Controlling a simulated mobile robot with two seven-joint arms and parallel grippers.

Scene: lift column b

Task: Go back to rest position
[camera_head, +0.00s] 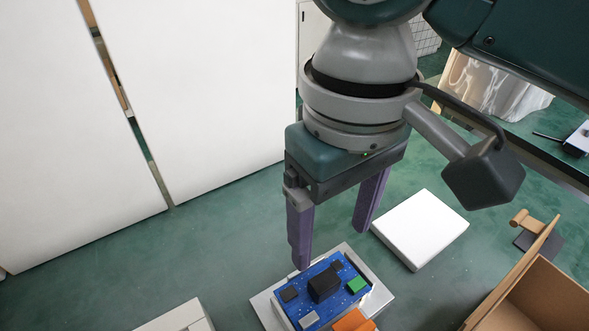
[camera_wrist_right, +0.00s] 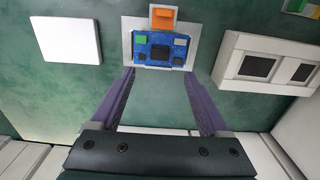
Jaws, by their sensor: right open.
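My right gripper (camera_head: 332,232) hangs pointing down in the head view, with its two purple fingers spread apart and nothing between them. In the right wrist view the gripper (camera_wrist_right: 160,102) also shows open and empty. A blue circuit board (camera_head: 325,291) with black, green and grey parts sits on a light grey base (camera_head: 265,311), below the fingers. The board also shows in the wrist view (camera_wrist_right: 143,57), ahead of the fingertips. An orange block (camera_head: 353,321) is at the board's near edge. My left gripper is not in view.
A white flat box (camera_head: 421,228) lies right of the board. An open cardboard box (camera_head: 540,298) is at the lower right. Large white panels (camera_head: 205,80) stand at the left. A grey unit with two dark windows (camera_wrist_right: 268,64) shows in the wrist view. Green surface is bare at left.

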